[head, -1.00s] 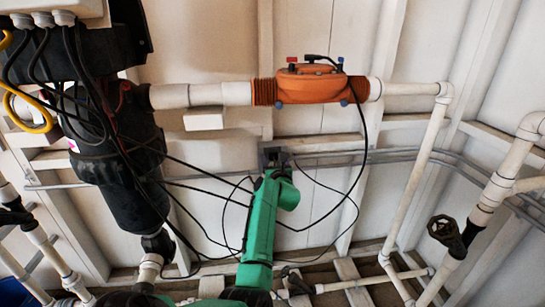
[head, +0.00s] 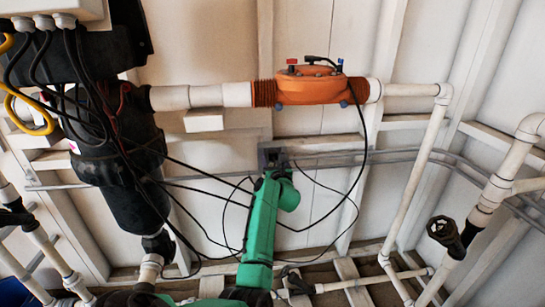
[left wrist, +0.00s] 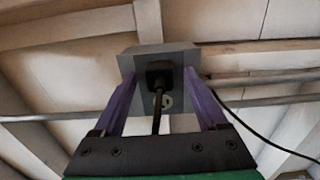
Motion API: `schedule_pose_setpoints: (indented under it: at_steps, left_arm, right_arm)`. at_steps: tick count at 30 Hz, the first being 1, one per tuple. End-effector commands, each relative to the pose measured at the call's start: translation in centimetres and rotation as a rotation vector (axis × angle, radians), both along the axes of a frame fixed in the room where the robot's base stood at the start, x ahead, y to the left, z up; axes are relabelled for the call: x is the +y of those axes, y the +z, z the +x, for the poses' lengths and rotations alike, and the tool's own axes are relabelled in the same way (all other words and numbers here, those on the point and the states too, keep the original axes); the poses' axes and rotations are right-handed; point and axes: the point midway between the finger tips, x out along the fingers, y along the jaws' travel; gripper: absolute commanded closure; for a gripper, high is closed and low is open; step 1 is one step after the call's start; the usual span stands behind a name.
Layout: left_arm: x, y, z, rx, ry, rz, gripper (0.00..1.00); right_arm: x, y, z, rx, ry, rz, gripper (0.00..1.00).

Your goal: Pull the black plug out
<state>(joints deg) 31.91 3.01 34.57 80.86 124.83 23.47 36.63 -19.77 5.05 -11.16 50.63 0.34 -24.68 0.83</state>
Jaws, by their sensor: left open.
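The black plug (left wrist: 159,73) sits in a grey socket box (left wrist: 128,64) on the wall in the left wrist view, with its cable hanging straight down. My left gripper (left wrist: 160,86) is open, with one purple finger on each side of the plug and visible gaps between fingers and plug. The fingertips reach up to the box's lower part; I cannot tell whether they touch it. In the head view my green left arm reaches up to the box (head: 268,153), and the gripper (head: 274,160) is small and dark there. The plug is hidden in that view. My right gripper is not in view.
An orange reactor housing (head: 308,88) on a white pipe (head: 205,95) is above the box. Black cables (head: 210,180) loop around my left arm from a black unit (head: 125,170) at left. Grey conduits (head: 400,155) run along the wall. White pipes and a dark valve wheel (head: 445,230) are at right.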

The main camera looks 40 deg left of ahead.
Motion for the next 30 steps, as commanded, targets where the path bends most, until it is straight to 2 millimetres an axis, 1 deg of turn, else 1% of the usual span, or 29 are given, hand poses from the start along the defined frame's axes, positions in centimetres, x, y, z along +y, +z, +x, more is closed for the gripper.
schedule_pose_setpoints:
  at_steps: [4,11,12,14,15,17,23,30]
  left_arm:
    - [-0.01,0.1,-0.01,0.001,0.0,0.0,0.25]
    - [0.0,-0.03,-0.01,0.001,0.0,-0.001,0.25]
    - [0.0,-0.03,-0.01,0.001,0.0,-0.001,0.4]
    - [0.0,-0.02,-0.01,0.001,0.0,-0.001,0.63]
    - [0.0,-0.02,-0.01,0.001,0.0,-0.001,0.79]
    - [0.0,-0.02,-0.01,0.001,0.0,-0.001,1.0]
    - [-0.02,0.04,-0.03,0.0,0.0,0.0,1.0]
    - [-0.72,0.12,-0.5,0.0,-0.001,0.0,1.0]
  right_arm:
    - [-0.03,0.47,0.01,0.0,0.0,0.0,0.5]
    - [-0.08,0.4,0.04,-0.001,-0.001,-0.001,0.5]
    - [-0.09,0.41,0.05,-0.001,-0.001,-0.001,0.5]
    - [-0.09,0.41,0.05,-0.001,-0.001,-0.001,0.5]
    - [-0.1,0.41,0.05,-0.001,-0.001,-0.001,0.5]
    - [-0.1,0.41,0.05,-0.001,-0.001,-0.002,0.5]
    - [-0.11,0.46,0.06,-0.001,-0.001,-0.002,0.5]
    - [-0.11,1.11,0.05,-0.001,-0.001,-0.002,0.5]
